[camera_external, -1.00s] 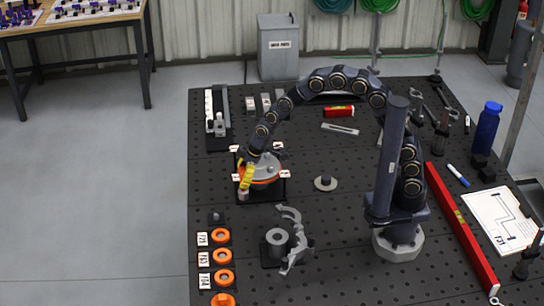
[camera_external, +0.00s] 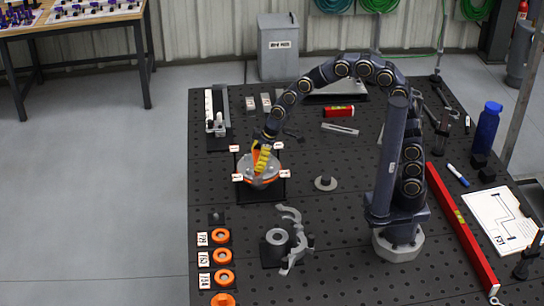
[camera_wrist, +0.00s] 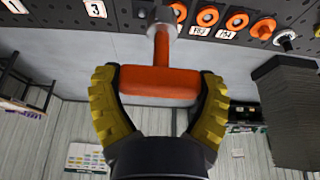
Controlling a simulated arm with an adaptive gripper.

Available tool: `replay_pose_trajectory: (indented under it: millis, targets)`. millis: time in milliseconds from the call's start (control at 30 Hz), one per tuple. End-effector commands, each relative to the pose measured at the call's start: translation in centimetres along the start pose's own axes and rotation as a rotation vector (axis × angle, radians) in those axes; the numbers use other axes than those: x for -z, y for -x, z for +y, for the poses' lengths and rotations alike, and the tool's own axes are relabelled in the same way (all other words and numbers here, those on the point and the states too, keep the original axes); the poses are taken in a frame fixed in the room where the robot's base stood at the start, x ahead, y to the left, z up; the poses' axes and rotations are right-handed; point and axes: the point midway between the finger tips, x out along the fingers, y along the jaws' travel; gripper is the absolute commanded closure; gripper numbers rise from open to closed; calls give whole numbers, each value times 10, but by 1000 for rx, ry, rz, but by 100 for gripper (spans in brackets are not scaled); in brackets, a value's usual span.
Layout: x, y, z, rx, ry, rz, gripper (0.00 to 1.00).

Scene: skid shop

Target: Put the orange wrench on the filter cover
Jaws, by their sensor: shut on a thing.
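The orange wrench (camera_wrist: 160,80) is a T-handled tool with an orange crossbar, an orange shaft and a grey socket end (camera_wrist: 164,18). My gripper (camera_wrist: 158,95) has yellow pads shut on both ends of the crossbar. In the external view my gripper (camera_external: 261,160) is over the filter cover (camera_external: 268,177), a round grey cover with an orange band on a black base plate. A bit of orange (camera_external: 255,155) shows beside the yellow fingers. The socket end is hidden there, so I cannot tell whether it touches the cover.
White number tags (camera_external: 285,174) stand around the cover. Orange rings (camera_external: 223,256) with labels line the left front of the black perforated table (camera_external: 345,260). A grey cylinder and curved bracket (camera_external: 291,240) stand in front. A small round flange (camera_external: 325,183) lies to the right.

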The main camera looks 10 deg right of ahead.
Motion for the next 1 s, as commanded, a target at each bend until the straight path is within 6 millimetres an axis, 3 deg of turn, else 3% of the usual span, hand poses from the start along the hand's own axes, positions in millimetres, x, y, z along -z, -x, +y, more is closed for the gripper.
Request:
replay_pose_trajectory:
  millis: [367,600,800,1000]
  targets:
    - [-57,23,77,-13,-22,-27,58]
    - [-137,55,136,-7,-31,-39,58]
    - [-193,80,161,-6,-19,-23,58]
    - [-230,95,169,-4,-6,-10,58]
